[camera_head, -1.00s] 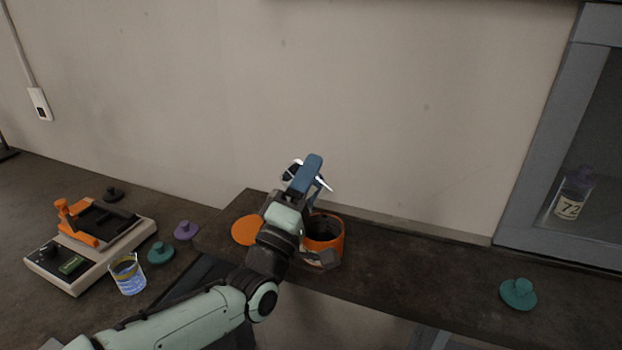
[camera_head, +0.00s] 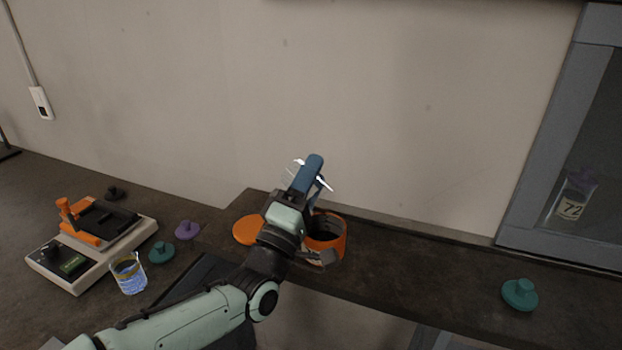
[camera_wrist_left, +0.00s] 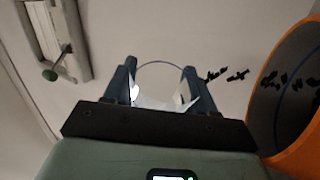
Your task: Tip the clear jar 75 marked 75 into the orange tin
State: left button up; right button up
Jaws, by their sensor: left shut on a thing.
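My left gripper (camera_head: 308,178) is shut on a clear jar (camera_head: 298,171), largely hidden behind the fingers in the head view. The left wrist view shows the jar (camera_wrist_left: 163,102) between the fingers, with a round clear outline and a white patch; no number is readable. The orange tin (camera_head: 325,243) stands open on the shelf, just below and right of the gripper. In the left wrist view, dark bits (camera_wrist_left: 226,74) hang in the air between the jar and the tin (camera_wrist_left: 264,110), and more show in the tin's mouth. My right gripper is not in view.
An orange lid (camera_head: 248,230) lies left of the tin. A beaker of blue liquid (camera_head: 129,276), an orange-and-black device (camera_head: 92,240) and purple and teal knobbed lids are at left. A teal lid (camera_head: 520,294) lies at right, near a cabinet holding a jar marked 72 (camera_head: 572,205).

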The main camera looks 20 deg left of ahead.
pick_arm(q)
jog(key=shift+w+d+f, duration=0.15)
jog(key=shift+w+f, duration=0.05)
jog(key=shift+f, duration=0.45)
jog(key=n+y, duration=0.1)
jog(key=n, duration=0.1)
jog(key=n+g+y, duration=0.1)
jog(key=n, duration=0.1)
jog(key=a+n+y, duration=0.1)
jog(key=shift+w+f+n+g+p, duration=0.3)
jog(key=shift+w+f+n+p, duration=0.05)
jog(key=shift+n, duration=0.05)
jog(key=n+p, duration=0.1)
jog(key=n, duration=0.1)
jog(key=n+g+y+p, duration=0.1)
jog(key=n, duration=0.1)
jog(key=shift+a+r+y, duration=0.15)
jog(key=shift+a+y, duration=0.05)
jog(key=shift+y, duration=0.1)
jog(key=shift+a+n+g+p, duration=0.1)
jog(key=shift+n+g+p, duration=0.3)
jog(key=shift+n, duration=0.1)
jog(key=shift+w, duration=0.1)
jog(key=shift+a, duration=0.1)
